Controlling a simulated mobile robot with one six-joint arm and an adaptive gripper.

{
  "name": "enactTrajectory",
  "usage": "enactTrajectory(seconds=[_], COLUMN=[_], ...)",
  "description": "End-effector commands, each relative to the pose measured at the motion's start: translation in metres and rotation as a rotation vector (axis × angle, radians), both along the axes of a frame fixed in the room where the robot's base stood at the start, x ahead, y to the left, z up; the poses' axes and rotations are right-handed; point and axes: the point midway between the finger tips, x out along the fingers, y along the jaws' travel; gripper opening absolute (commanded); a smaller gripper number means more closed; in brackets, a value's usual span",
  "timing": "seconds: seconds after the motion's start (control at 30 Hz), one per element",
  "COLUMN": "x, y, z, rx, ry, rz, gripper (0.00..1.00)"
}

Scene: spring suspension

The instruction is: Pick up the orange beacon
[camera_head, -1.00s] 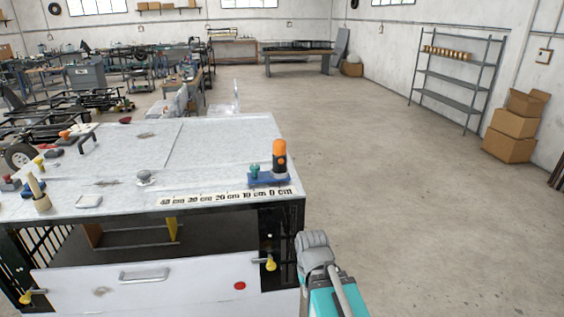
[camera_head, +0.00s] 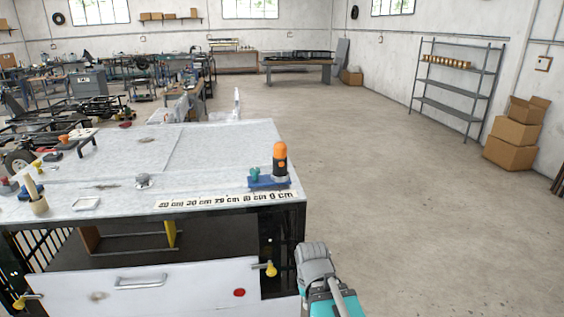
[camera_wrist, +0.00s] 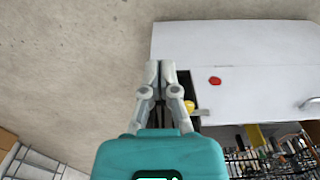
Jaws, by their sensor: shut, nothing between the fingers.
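The orange beacon (camera_head: 280,160) has an orange cap on a dark body. The wrist view does not show the beacon. My gripper shows in the wrist view (camera_wrist: 160,66) with its grey fingers shut and empty, close to the white front of the bench. In the head view my arm (camera_head: 318,275) is at the lower middle, right of the bench and below the beacon, apart from it.
Shelving (camera_head: 450,87) and cardboard boxes (camera_head: 511,155) stand right. The floor between is clear.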

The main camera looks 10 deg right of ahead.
Motion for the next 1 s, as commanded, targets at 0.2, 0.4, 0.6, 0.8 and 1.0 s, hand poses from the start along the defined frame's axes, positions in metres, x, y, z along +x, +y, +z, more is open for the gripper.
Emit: enactTrajectory(seconds=[0.2, 0.4, 0.6, 0.8, 1.0], x=[0.0, 0.0, 0.011, 0.046, 0.102], y=[0.0, 0.0, -0.005, -0.022, -0.044], z=[0.0, 0.0, 0.004, 0.019, 0.052], rx=[0.0, -0.001, -0.041, -0.192, -0.457], ry=[0.0, 0.0, -0.027, -0.112, -0.204], rz=[0.0, 0.001, 0.045, 0.213, 0.506], gripper=[0.0, 0.11, 0.48, 0.85, 1.0])
